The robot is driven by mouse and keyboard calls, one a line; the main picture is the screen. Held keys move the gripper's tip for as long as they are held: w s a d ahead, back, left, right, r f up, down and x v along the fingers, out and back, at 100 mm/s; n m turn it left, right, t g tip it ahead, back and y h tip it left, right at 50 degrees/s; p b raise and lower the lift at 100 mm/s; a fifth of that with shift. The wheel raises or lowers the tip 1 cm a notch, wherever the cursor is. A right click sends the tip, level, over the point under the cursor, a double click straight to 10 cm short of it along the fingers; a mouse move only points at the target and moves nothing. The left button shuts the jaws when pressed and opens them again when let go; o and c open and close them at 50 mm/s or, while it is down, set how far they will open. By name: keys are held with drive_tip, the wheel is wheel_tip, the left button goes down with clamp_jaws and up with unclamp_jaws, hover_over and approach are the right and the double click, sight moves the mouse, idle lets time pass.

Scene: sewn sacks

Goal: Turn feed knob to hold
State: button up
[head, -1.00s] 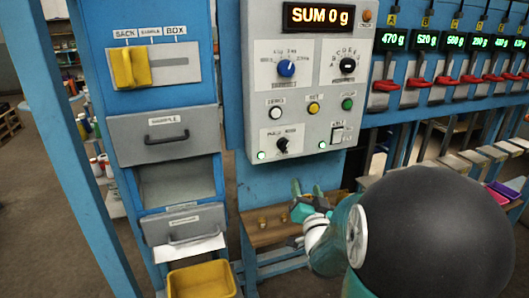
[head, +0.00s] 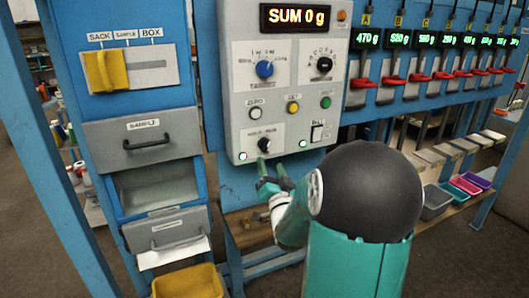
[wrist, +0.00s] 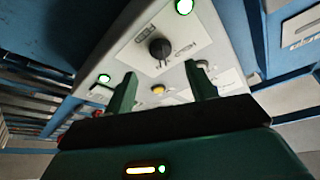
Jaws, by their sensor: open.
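The black knob (head: 264,145), which I take to be the feed knob, sits low on the grey control panel (head: 228,70), between two green lamps. In the wrist view the knob (wrist: 160,48) appears ahead, between and beyond my fingertips. My gripper (head: 271,173) is open and empty, just below the knob in the head view. In the wrist view its two green fingers (wrist: 160,76) stand apart, not around the knob.
A cabinet with a yellow slider (head: 105,71) and drawers is at left. Red levers line the right. A wooden bench is below.

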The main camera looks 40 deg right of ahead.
sight(266, 150)
drive_tip(key=x, duration=0.6)
drive_tip(key=shift+w+d+r, duration=0.1)
drive_tip(key=shift+w+r, duration=0.05)
drive_tip(key=shift+w, duration=0.25)
drive_tip(key=shift+c, duration=0.5)
drive_tip(key=c, duration=0.9)
drive_tip(key=shift+n, duration=0.6)
drive_tip(key=n+t+y, duration=0.1)
drive_tip(key=n+y, duration=0.1)
drive_tip(key=n, duration=0.3)
drive_tip(key=n+y, duration=0.3)
drive_tip(key=n, duration=0.2)
drive_tip(key=d+n+t+y, duration=0.1)
drive_tip(key=n+y, duration=0.2)
drive_tip(key=n, duration=0.3)
drive_tip(key=shift+s+d+t, duration=0.1)
drive_tip(key=shift+s+t, duration=0.05)
drive_tip(key=shift+t, duration=0.15)
drive_tip(key=shift+n+y, duration=0.3)
